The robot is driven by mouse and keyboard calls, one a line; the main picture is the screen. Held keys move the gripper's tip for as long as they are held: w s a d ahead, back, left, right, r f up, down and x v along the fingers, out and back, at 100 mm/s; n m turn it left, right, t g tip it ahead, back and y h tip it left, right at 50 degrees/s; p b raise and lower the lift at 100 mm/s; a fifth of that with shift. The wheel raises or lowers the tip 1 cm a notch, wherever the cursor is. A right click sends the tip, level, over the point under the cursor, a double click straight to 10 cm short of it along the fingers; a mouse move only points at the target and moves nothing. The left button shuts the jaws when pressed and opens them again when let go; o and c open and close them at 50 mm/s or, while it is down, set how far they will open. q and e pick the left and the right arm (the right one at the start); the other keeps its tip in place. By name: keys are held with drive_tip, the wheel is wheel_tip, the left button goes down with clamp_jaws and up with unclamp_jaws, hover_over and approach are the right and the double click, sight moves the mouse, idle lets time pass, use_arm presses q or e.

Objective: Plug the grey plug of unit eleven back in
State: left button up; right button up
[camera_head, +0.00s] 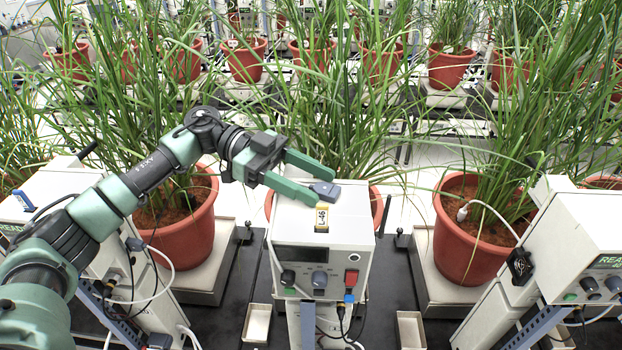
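My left gripper (326,186) reaches over the unit from the left, fingers apart, tips close around or over this block. I see no clear grip on it. The unit's front panel has a dark display, a grey round part (320,280), a red switch (352,278) and a blue part (348,298). My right gripper is not in view.
Potted plants stand behind and at both sides, including a red pot (466,240) at right. Their leaves hang around my arm. Another white unit (580,240) stands at right and one at left, with loose cables. Small trays (257,323) flank the centre unit's base.

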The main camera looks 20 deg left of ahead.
use_arm(q)
drive_tip(key=shift+f+b, duration=0.15)
drive_tip(key=shift+b, duration=0.3)
drive_tip(key=shift+f+b, duration=0.15)
drive_tip(key=shift+b, duration=0.35)
drive_tip(key=shift+w+a+r+p, duration=0.15)
drive_tip(key=shift+a+r+p, duration=0.5)
drive_tip(key=shift+a+p, duration=0.2)
drive_tip(key=f+p+v, duration=0.1)
drive_tip(key=v, duration=0.5)
drive_tip(key=shift+s+a, duration=0.15)
drive_tip(key=shift+s, duration=0.2)
drive_tip(key=shift+f, duration=0.1)
